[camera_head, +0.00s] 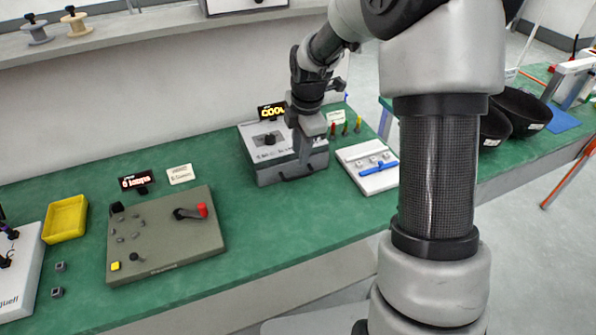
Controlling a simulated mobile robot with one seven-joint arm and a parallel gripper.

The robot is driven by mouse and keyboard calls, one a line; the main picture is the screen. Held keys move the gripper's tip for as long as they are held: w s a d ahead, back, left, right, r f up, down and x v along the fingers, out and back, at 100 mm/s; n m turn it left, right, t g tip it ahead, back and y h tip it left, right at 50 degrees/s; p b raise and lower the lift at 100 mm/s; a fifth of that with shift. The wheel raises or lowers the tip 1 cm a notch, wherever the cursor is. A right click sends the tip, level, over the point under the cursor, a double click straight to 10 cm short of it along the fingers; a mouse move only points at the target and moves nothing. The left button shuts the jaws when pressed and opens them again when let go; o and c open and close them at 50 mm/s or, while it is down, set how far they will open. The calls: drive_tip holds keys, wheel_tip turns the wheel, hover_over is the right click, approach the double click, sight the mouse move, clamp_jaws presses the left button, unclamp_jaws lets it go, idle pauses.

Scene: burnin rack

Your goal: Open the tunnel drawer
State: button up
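The tunnel drawer is in a grey box (262,172) with a pale top, on the green bench near the middle of the view. A dark handle (297,177) shows low on its front face. The front looks flush with the box, so the drawer appears closed. My gripper (311,142) points down over the right part of the box, above the handle. Its fingertips are small and partly hidden, so I cannot tell whether they are open or touch anything.
A white board with a blue bar (378,169) lies close to the right of the box. A grey-green control panel (148,262) with a red-tipped lever and a yellow tray (65,219) are to the left. Black bowls (519,110) stand far right. Bench space in front of the box is clear.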

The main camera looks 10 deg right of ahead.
sight(298, 176)
drive_tip(key=f, duration=0.3)
drive_tip(key=w+f, duration=0.1)
drive_tip(key=f, duration=0.2)
drive_tip(key=f+b, duration=0.1)
drive_tip(key=f, duration=0.2)
drive_tip(key=shift+w+a, duration=0.15)
drive_tip(key=shift+w, duration=0.15)
clamp_jaws()
